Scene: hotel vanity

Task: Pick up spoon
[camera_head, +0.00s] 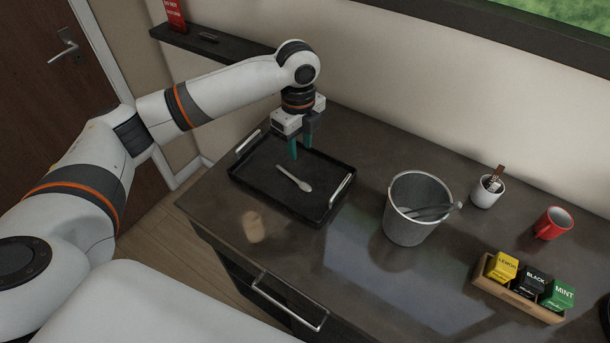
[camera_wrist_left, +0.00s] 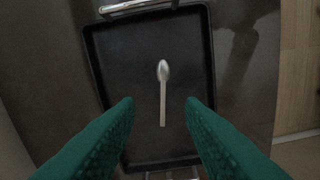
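A small silver spoon (camera_head: 294,178) lies flat on a black tray (camera_head: 318,203) on the vanity counter. In the left wrist view the spoon (camera_wrist_left: 163,90) lies near the middle of the tray (camera_wrist_left: 122,55), bowl at the top and handle pointing down. My left gripper (camera_head: 300,150) hangs over the back part of the tray, pointing down. Its green fingers (camera_wrist_left: 160,115) are wide apart on either side of the spoon's handle end, with nothing between them touching. My right gripper is in neither view.
The tray has raised metal handles (camera_head: 340,190). To its right stand a metal ice bucket (camera_head: 402,226) with tongs, a white cup (camera_head: 484,197), a red mug (camera_head: 553,224) and a tea box holder (camera_head: 518,301). A dark wall shelf (camera_head: 215,42) is behind my left arm.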

